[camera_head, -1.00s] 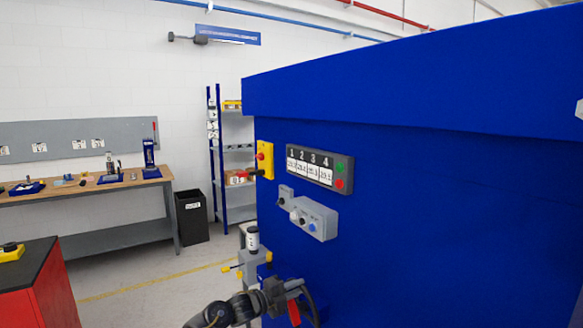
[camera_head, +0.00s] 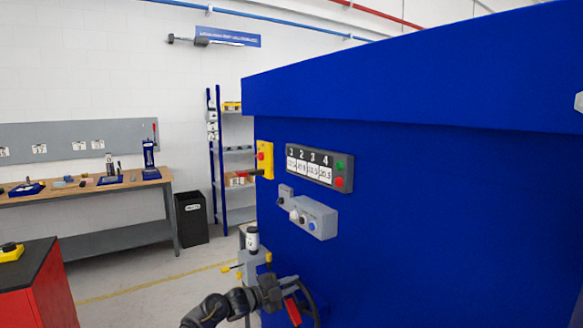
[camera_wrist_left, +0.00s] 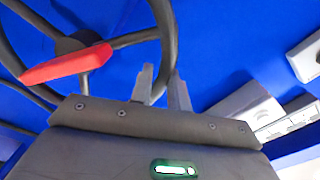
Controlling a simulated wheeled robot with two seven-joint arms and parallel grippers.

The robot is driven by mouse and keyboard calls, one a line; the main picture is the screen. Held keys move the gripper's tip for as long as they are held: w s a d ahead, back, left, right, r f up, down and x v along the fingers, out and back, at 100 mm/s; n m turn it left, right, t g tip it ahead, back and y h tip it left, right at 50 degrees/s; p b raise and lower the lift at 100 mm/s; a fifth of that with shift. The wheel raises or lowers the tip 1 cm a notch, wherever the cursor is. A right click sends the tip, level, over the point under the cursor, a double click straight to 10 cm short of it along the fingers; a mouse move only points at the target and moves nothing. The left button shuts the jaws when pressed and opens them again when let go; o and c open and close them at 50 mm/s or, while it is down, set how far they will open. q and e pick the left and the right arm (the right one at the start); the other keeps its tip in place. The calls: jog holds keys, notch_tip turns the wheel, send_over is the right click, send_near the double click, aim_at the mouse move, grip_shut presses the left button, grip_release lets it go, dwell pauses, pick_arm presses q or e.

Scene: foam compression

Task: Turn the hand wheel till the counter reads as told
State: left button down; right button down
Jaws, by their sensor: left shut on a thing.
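The hand wheel (camera_head: 313,305) is dark and sits low on the blue machine's side, partly hidden by my arm. In the left wrist view its black rim (camera_wrist_left: 167,35) and spokes fill the top left. A red lever (camera_wrist_left: 65,65) lies across its hub. My left gripper (camera_head: 283,289) is at the wheel; in the wrist view its two grey fingers (camera_wrist_left: 162,85) are shut on the rim. The counter panel (camera_head: 318,168) has four numbered windows; the digits are small, the right one seems to be about 20.5. My right gripper is out of view.
A grey control box (camera_head: 314,217) with knobs is mounted below the counter. A yellow switch box (camera_head: 265,160) is at the machine's left edge. A red cabinet (camera_head: 40,290) stands at the lower left. A workbench (camera_head: 90,188) and a bin (camera_head: 192,217) stand behind open floor.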

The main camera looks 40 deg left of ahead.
pick_arm(q)
jog(key=shift+w+a+r, duration=0.15)
jog(key=shift+a+r, duration=0.35)
jog(key=shift+r, duration=0.15)
jog(key=n, duration=0.1)
jog(key=a+n+b, duration=0.1)
jog(key=f+n, duration=0.1)
jog(key=shift+w+a, duration=0.25)
jog(key=shift+a, duration=0.15)
jog(key=c, duration=1.3)
grip_release()
jog(key=shift+f, duration=0.1)
jog(key=o, duration=0.9)
jog(key=shift+d+f+b, duration=0.2)
jog(key=shift+f+b, duration=0.1)
jog(key=shift+f, duration=0.05)
jog(key=shift+s, duration=0.1)
jog(key=shift+p+v, duration=1.75)
jog(key=shift+v, duration=1.25)
